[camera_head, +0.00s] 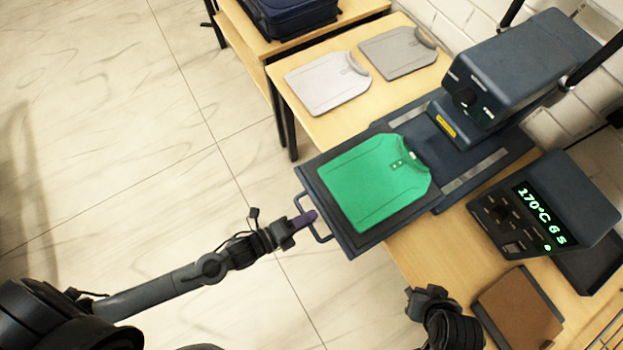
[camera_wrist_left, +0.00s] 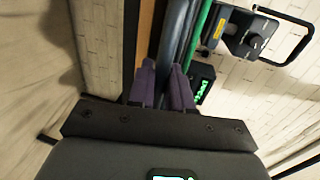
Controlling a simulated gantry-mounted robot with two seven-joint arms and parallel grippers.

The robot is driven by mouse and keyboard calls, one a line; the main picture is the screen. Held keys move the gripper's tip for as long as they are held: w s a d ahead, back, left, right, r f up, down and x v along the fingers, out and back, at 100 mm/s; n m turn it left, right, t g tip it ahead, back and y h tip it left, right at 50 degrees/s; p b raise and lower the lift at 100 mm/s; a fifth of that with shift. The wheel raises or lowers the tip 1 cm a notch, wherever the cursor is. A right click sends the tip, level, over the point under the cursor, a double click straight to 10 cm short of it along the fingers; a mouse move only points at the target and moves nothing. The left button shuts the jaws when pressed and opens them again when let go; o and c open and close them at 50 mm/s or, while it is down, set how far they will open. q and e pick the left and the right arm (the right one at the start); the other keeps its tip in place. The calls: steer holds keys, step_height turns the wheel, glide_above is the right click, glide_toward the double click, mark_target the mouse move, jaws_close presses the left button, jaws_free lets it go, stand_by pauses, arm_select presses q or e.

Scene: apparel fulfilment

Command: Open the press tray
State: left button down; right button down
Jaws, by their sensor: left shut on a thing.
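The press tray (camera_head: 352,246) is a dark flat plate with a green folded shirt (camera_head: 375,180) lying on it. It sticks out from the dark press (camera_head: 520,75), past the table's front edge. Its bar handle (camera_head: 321,238) is on the near left side. My left gripper (camera_head: 308,218) is at the handle with its purple fingers shut on it. In the left wrist view the purple fingers (camera_wrist_left: 164,85) point at the tray's edge; the grip itself is hard to make out. My right gripper (camera_head: 427,296) is low in the head view, away from the tray, and its fingers are unclear.
A control box (camera_head: 540,210) reading 170°C 6 s stands right of the tray. A white shirt (camera_head: 327,83) and a grey shirt (camera_head: 397,52) lie on the table behind. A brown pad (camera_head: 518,308) is at the lower right. The floor left of the tray is clear.

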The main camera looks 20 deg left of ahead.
arm_select(q)
steer(key=shift+s+a, duration=0.15)
steer(key=shift+s, duration=0.05)
steer(key=c, duration=1.2)
jaws_free()
steer(key=p+v, duration=0.1)
steer(key=v, duration=0.9)
steer(key=shift+s+a, duration=0.2)
steer(key=shift+s, duration=0.15)
